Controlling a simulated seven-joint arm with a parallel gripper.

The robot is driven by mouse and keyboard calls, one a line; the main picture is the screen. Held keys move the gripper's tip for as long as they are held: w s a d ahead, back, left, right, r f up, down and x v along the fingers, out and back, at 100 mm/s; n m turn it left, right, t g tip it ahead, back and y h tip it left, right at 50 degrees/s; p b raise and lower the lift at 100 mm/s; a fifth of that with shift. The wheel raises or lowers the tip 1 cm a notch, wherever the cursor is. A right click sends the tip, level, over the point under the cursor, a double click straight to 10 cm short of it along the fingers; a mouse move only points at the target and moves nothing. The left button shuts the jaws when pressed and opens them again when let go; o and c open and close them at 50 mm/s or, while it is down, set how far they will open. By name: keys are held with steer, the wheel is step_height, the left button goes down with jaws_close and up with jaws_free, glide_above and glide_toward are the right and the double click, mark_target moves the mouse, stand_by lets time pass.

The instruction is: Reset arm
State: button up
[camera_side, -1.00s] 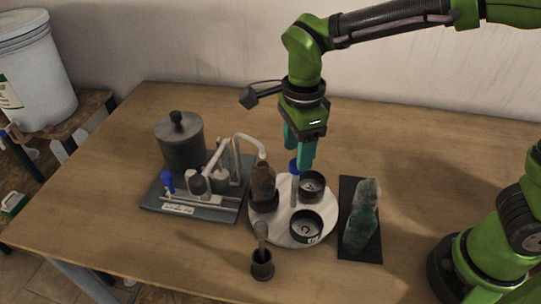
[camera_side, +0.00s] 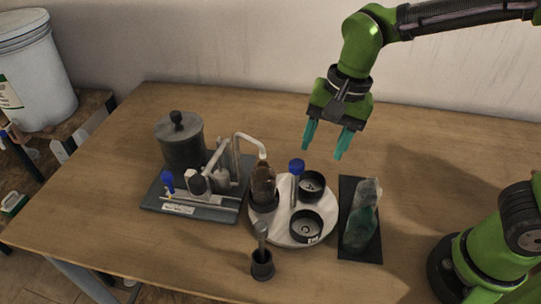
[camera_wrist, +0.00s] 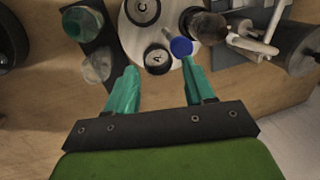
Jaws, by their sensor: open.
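My gripper (camera_side: 327,143) is open and empty, in the air above and behind the round white tray (camera_side: 284,231). Its two teal fingers are apart; they also show in the wrist view (camera_wrist: 157,95). A blue-capped tube (camera_side: 295,182) stands upright on the tray, clear of the fingers. In the wrist view its blue cap (camera_wrist: 181,47) lies ahead of the right finger. The tray also carries a brown bottle (camera_side: 263,182) in a dark holder and two black round cups, one at the back (camera_side: 312,185) and one at the front (camera_side: 306,226).
A translucent greenish bottle (camera_side: 361,218) stands on a black mat (camera_side: 350,192) right of the tray. A grey board (camera_side: 158,203) with a dark lidded pot (camera_side: 181,141) and pipework is at left. A small dark pot (camera_side: 262,266) stands in front. The back right of the table is clear.

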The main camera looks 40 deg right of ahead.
steer(key=s+d+r+n+t, duration=0.2)
steer(key=s+d+t, duration=0.1)
steer(key=d, duration=0.3)
steer(key=s+d+r+n+t, duration=0.3)
steer(key=s+d, duration=0.1)
steer(key=d, duration=0.2)
steer(key=shift+s+r+n, duration=0.15)
steer(key=shift+s+n, duration=0.15)
steer(key=shift+s, duration=0.1)
